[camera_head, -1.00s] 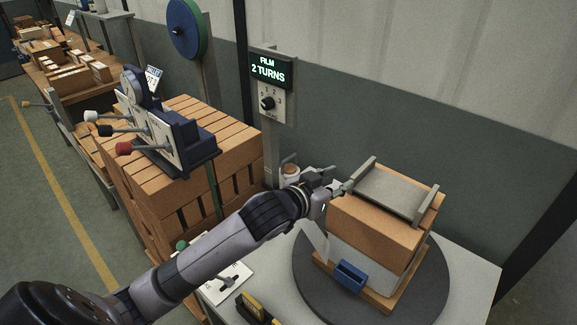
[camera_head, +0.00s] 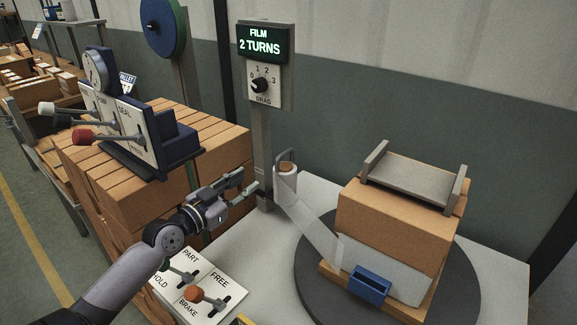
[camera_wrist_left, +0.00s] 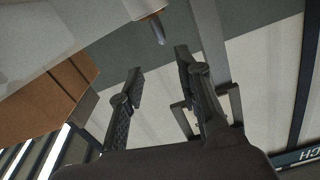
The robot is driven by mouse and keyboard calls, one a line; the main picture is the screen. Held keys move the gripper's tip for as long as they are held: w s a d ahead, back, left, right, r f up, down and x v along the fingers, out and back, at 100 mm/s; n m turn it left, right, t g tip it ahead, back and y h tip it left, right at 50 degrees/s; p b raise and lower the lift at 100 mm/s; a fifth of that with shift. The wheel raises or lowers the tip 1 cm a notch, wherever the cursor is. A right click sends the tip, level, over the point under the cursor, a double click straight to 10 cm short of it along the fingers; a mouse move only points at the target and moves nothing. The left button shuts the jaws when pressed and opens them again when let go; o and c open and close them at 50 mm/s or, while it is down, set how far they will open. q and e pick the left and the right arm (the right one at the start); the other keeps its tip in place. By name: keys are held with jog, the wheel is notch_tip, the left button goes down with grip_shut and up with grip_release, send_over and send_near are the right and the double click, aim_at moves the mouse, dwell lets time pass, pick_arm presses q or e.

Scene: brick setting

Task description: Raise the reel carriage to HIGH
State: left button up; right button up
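The film reel (camera_head: 286,183), a pale roll with a brown core, sits on its carriage beside the grey mast (camera_head: 263,150) in the head view. My right gripper is out of view.
A panel (camera_head: 264,62) reads FILM 2 TURNS above a DRAG dial. A lever plate (camera_head: 205,290) marked PART, HOLD, FREE, BRAKE lies below my left arm. A lever console (camera_head: 130,125) stands on bricks at left. The stack rests on a dark turntable (camera_head: 309,290) with a blue clip box (camera_head: 370,286).

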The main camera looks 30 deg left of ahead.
pick_arm(q)
jog(key=p, duration=0.1)
send_near(281, 155)
jog(key=w, duration=0.7)
jog(key=w+p, duration=0.1)
jog(key=w, duration=0.2)
jog(key=shift+w+d+f, duration=0.25)
jog(key=shift+w+d, duration=0.05)
jog(key=shift+w, duration=0.65)
jog(key=shift+w+d, duration=0.1)
jog(key=shift+w, duration=0.05)
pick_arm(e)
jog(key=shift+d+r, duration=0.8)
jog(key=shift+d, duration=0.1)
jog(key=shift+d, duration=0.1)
pick_arm(q)
jog(key=shift+c, duration=0.5)
grip_shut()
